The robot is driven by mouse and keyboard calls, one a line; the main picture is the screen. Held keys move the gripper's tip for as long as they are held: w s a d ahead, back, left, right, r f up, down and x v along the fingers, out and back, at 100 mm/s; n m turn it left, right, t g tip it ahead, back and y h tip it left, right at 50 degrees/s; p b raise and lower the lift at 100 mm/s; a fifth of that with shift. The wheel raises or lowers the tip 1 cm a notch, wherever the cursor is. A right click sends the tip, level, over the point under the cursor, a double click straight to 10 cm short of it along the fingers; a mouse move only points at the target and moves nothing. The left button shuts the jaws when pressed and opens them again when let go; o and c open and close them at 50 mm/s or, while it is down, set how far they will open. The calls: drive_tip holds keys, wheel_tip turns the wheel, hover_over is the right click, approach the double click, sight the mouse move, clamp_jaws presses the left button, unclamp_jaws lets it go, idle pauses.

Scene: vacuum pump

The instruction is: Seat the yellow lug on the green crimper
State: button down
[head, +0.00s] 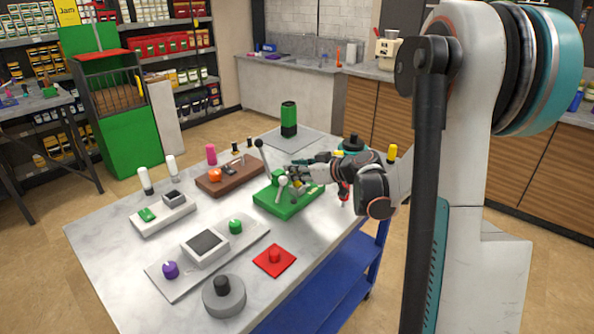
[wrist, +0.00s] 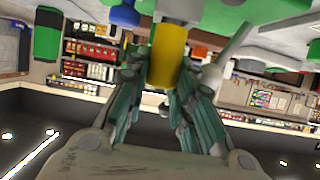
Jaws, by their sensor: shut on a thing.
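The yellow lug (wrist: 167,55) is a short yellow cylinder held between the fingers of my gripper (wrist: 165,88) in the wrist view. In the head view my gripper (head: 300,175) is over the green crimper (head: 287,207), a green block with a pale round-ended lever on top, on the right part of the table. Only a small yellow patch of the lug shows there among the fingers. A grey fitting touches or overlaps the lug's upper end in the wrist view. I cannot tell whether the lug touches the crimper.
A brown block (head: 217,182) with an orange part stands left of the crimper. A red plate (head: 275,261) with a red knob lies in front. A green cylinder (head: 289,115) stands behind. Another yellow-topped piece (head: 391,153) shows beside my arm.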

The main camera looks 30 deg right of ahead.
idle(0.3)
drive_tip(key=c, duration=1.3)
unclamp_jaws()
drive_tip(key=shift+r+p, duration=3.2)
drive_tip(key=shift+r, duration=1.3)
